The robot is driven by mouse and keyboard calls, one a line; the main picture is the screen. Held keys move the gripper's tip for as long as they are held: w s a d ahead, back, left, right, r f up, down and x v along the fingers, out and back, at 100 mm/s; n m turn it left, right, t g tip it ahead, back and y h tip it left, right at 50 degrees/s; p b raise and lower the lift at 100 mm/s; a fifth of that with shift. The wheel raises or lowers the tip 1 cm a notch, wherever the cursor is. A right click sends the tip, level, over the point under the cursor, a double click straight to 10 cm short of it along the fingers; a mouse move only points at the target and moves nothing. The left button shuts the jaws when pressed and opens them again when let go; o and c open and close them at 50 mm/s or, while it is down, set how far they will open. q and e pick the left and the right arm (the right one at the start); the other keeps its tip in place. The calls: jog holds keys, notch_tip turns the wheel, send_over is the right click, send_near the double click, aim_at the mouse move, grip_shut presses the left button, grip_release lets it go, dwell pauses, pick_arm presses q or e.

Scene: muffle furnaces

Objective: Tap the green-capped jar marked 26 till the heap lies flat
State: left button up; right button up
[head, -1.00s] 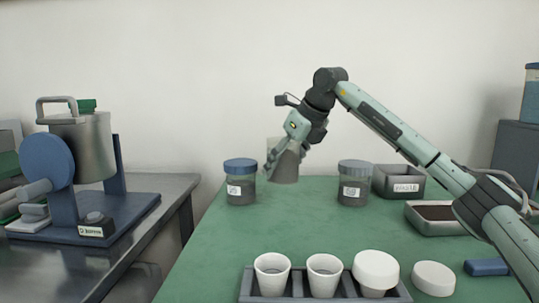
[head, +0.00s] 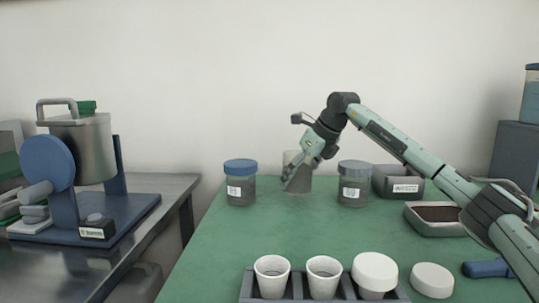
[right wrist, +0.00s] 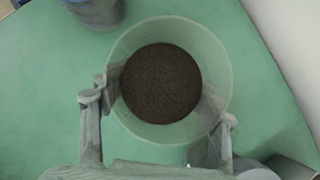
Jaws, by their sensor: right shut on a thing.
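My right gripper (head: 293,181) is shut on an open, uncapped jar (head: 298,165) with pale see-through walls, at the back of the green table. In the right wrist view one finger lies on each side of the jar (right wrist: 219,60). Dark grains (right wrist: 161,83) fill its bottom; from above I cannot tell whether their surface is flat. The jar is roughly upright, and I cannot tell whether its base touches the table. I see no number on it. My left gripper is out of view.
A grey bin (head: 398,183) and a tray of dark material (head: 433,220) stand to the right. A rack (head: 246,286) with white cups is at the front. A blue-based machine (head: 120,212) with a green-topped metal vessel stands on the left bench. The table's middle is clear.

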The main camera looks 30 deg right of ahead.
jog(key=shift+d, duration=0.1)
notch_tip(320, 180, down, 3)
jog(key=shift+f+b, duration=0.15)
jog(key=shift+b, duration=0.6)
jog(key=shift+c, duration=0.4)
notch_tip(320, 180, up, 4)
jog(key=p, duration=0.4)
jog(key=shift+f, duration=0.1)
jog(key=shift+f, duration=0.1)
